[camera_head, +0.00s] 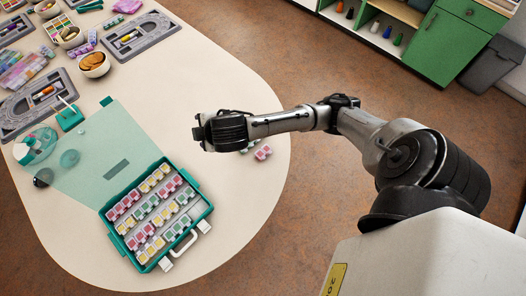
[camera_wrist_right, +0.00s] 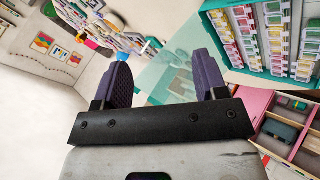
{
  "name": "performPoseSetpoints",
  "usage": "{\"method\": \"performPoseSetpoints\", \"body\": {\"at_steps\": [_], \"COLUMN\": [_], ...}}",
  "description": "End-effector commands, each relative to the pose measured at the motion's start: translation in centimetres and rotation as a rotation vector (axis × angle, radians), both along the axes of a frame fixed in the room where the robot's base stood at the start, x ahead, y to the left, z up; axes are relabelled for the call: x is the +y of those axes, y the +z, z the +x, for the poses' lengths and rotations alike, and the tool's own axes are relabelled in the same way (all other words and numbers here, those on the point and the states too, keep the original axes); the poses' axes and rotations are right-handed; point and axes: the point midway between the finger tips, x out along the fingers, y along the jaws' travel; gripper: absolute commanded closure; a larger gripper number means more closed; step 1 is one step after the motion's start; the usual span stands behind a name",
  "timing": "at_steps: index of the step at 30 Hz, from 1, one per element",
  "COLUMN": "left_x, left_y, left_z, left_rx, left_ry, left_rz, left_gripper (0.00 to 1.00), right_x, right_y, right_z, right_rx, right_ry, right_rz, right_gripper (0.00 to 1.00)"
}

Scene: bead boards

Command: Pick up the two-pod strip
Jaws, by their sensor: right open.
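A small pink-and-white pod piece (camera_head: 263,153) lies on the cream table near its right edge, just below my right forearm in the head view. It looks like a short strip, but its pod count is too small to tell, and the arm may hide part of it. My right gripper (camera_head: 203,132) is above the table, to the upper left of this piece and apart from it. In the wrist view its two dark purple fingers (camera_wrist_right: 160,75) are spread with nothing between them. My left gripper is not in view.
An open teal case (camera_head: 206,209) holds rows of pink, yellow and green pods; it also shows in the wrist view (camera_wrist_right: 238,75). Grey trays (camera_head: 140,36), bowls (camera_head: 94,64) and a small teal holder (camera_head: 69,118) stand at left. The table right of the case is mostly clear.

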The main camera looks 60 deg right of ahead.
Motion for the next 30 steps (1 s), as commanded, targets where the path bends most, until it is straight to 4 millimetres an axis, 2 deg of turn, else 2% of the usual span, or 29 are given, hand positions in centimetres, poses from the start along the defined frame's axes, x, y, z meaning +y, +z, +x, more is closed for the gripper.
{"method": "performPoseSetpoints", "body": {"at_steps": [1,2,4,6,8,10,12,17,22,30], "left_x": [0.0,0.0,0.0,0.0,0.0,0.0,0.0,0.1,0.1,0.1], "left_y": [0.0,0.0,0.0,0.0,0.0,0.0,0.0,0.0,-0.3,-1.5], "left_z": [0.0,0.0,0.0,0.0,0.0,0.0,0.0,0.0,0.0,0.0], "left_rx": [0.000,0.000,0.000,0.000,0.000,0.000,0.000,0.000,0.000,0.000], "left_ry": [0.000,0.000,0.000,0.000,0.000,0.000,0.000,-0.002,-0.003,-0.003], "left_rz": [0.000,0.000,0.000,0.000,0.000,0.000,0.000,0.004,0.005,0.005], "left_gripper": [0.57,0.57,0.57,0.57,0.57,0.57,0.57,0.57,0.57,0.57], "right_x": [-1.8,-2.7,-5.1,-7.3,-8.4,-8.6,-8.9,-8.9,-9.4,-11.0], "right_y": [-0.7,-1.4,-3.7,-7.0,-9.3,-11.2,-12.3,-12.6,-13.4,-17.7], "right_z": [0.4,0.3,-0.6,-2.6,-4.6,-6.2,-7.5,-9.5,-9.9,-10.4], "right_rx": [0.060,0.107,0.246,0.419,0.556,0.688,0.795,0.961,0.993,0.991], "right_ry": [0.002,0.003,0.004,0.008,0.023,0.050,0.079,0.178,0.237,0.241], "right_rz": [-0.066,-0.099,-0.173,-0.227,-0.249,-0.254,-0.251,-0.245,-0.276,-0.277], "right_gripper": [0.34,0.34,0.34,0.34,0.34,0.34,0.34,0.34,0.34,0.34]}}
